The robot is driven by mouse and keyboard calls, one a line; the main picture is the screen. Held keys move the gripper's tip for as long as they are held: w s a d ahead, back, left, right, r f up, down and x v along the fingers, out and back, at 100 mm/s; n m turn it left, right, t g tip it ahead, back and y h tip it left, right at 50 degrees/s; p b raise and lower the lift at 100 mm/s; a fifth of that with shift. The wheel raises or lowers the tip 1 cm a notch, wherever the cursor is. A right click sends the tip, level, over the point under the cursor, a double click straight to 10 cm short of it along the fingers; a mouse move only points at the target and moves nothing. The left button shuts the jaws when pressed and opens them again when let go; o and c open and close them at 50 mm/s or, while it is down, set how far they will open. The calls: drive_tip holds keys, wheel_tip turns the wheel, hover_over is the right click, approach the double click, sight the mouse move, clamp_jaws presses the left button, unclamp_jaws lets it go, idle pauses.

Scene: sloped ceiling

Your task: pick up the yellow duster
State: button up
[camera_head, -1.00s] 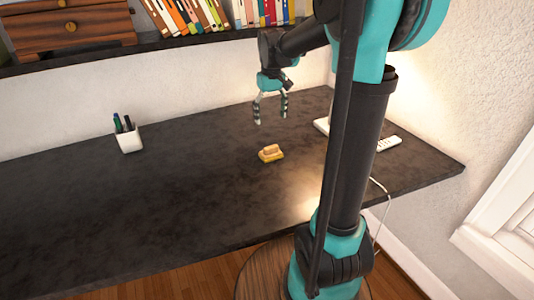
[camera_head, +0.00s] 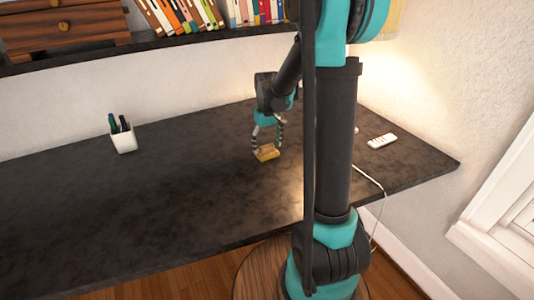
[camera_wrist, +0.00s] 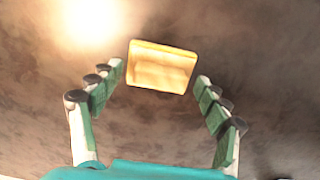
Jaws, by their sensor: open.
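The yellow duster (camera_head: 267,153) lies on the dark desk, near its middle. In the wrist view the duster (camera_wrist: 161,68) is a pale yellow block at the far end of the fingers, slightly tilted. My gripper (camera_head: 267,143) is low over the desk, right at the duster. In the wrist view my gripper (camera_wrist: 158,84) is open, with one finger to each side of the duster and a gap on both sides. I cannot tell how far the fingertips are above the desk.
A white pen cup (camera_head: 124,141) stands on the desk (camera_head: 190,190) at the left. A white remote (camera_head: 381,141) lies at the right. A shelf with books (camera_head: 180,15) and a wooden drawer box (camera_head: 65,28) runs above. The desk's left half is mostly clear.

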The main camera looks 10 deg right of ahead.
sight(267, 146)
drive_tip(key=shift+f, duration=0.4)
drive_tip(key=c, duration=1.4)
drive_tip(key=shift+o, duration=0.2)
drive_tip(key=shift+r, duration=0.15)
wheel_tip(267, 146, up, 20)
